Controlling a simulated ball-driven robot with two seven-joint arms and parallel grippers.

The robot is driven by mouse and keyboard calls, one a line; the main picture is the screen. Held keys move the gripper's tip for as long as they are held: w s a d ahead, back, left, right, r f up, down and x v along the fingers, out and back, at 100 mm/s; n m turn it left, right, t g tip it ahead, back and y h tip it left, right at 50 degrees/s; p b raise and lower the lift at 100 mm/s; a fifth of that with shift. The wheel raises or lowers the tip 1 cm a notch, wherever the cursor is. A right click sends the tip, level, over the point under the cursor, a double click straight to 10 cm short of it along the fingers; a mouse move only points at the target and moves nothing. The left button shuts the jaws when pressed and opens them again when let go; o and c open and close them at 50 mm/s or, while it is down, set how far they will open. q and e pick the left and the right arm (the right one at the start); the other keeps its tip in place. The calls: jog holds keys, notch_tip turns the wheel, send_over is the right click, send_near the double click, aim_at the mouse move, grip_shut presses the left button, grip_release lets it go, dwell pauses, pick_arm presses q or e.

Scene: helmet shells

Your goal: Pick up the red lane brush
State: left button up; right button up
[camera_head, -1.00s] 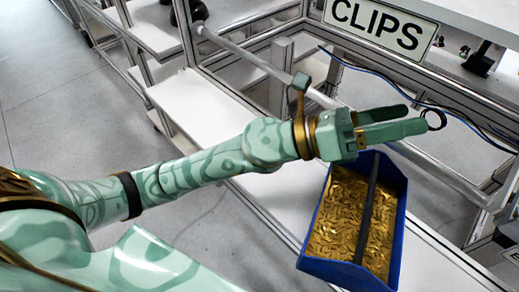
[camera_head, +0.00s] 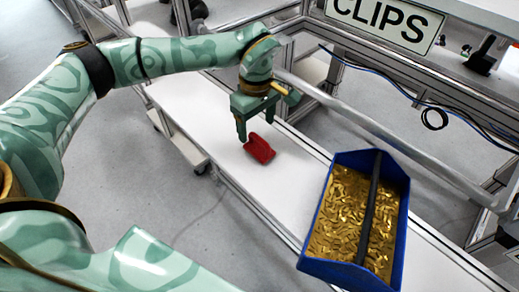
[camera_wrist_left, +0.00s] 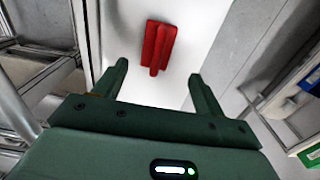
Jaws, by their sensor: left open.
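The red lane brush (camera_head: 259,148) lies on the white shelf (camera_head: 215,130), just beyond my left fingertips in the head view. In the left wrist view the red brush (camera_wrist_left: 158,47) lies ahead of the two fingers, near the middle between them, with clear white surface around it. My left gripper (camera_head: 256,130) is open, points down and holds nothing. Its two fingers also show in the wrist view (camera_wrist_left: 158,82), spread apart. The brush does not appear to be between the fingers. My right gripper is not in view.
A blue bin (camera_head: 332,270) full of gold clips, with a dark bar across it, stands to the right on the shelf. A CLIPS sign (camera_head: 385,22) and a metal rail (camera_head: 390,130) lie behind. A blue cable with a black loop (camera_head: 434,119) hangs at right.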

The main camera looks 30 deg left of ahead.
aim_at(258, 138)
pick_arm(q)
notch_tip(258, 138, down, 4)
jog(key=shift+d+f, duration=0.15)
jog(key=f, duration=0.2)
jog(key=f+b, duration=0.1)
jog(key=f, duration=0.1)
jog(key=shift+w+d+f, duration=0.1)
jog(key=shift+w+f, duration=0.1)
jog(key=shift+f, duration=0.05)
jog(key=c, duration=1.2)
